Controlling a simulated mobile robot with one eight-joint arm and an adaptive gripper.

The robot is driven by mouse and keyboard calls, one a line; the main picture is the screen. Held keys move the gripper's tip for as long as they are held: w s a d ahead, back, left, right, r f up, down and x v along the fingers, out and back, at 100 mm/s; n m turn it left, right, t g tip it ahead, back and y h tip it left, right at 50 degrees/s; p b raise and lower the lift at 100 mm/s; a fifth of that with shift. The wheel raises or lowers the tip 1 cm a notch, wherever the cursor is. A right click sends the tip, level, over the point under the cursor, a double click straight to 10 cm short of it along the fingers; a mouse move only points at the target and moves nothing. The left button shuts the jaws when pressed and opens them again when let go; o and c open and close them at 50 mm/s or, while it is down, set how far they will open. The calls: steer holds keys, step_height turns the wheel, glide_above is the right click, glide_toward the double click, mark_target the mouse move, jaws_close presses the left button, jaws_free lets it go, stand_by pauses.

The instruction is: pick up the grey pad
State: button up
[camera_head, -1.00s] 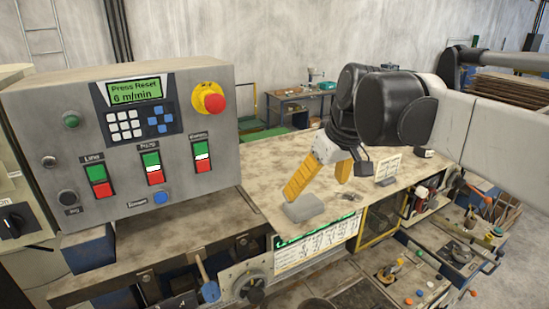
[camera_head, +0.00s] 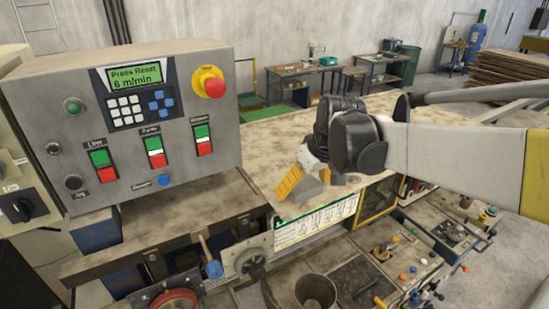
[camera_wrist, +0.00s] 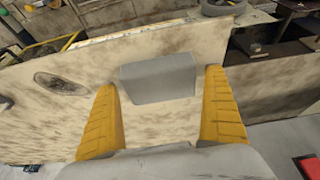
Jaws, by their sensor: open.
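The grey pad (camera_head: 309,191) is a small flat-sided block on the worn beige tabletop (camera_head: 268,143), near its front edge. In the wrist view the pad (camera_wrist: 158,78) lies between the two yellow fingers, with a gap visible on each side. My gripper (camera_head: 313,183) is open and low over the table, with its fingers on either side of the pad. In the head view the near finger shows left of the pad, and the other is mostly hidden behind it. I cannot tell whether the fingertips touch the table.
A grey control box (camera_head: 135,125) with buttons and a red stop knob stands left of the arm. A printed chart (camera_head: 315,222) hangs on the table's front edge. A panel with levers and knobs (camera_head: 405,250) is at lower right. The tabletop behind the gripper is clear.

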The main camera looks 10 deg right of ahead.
mark_target(303, 181)
steer(key=shift+s, duration=0.15)
steer(key=c, duration=1.2)
steer(key=shift+o, duration=0.2)
steer(key=shift+r, duration=0.15)
steer(key=r, duration=0.2)
steer(key=r+b, duration=0.1)
steer(key=r, duration=0.1)
steer(key=shift+s+d+r, duration=0.1)
steer(key=shift+s+d, duration=0.05)
steer(key=shift+d, duration=0.2)
steer(key=s+d+r, duration=0.1)
steer(key=d+r, duration=0.1)
steer(key=s+d+r+b, duration=0.1)
steer(key=s+d+r, duration=0.1)
steer(key=d, duration=0.1)
steer(key=s+d+r, duration=0.2)
steer(key=d, duration=0.1)
steer(key=shift+d, duration=0.2)
steer(key=shift+s+d+r, duration=0.3)
steer(key=shift+d, duration=0.15)
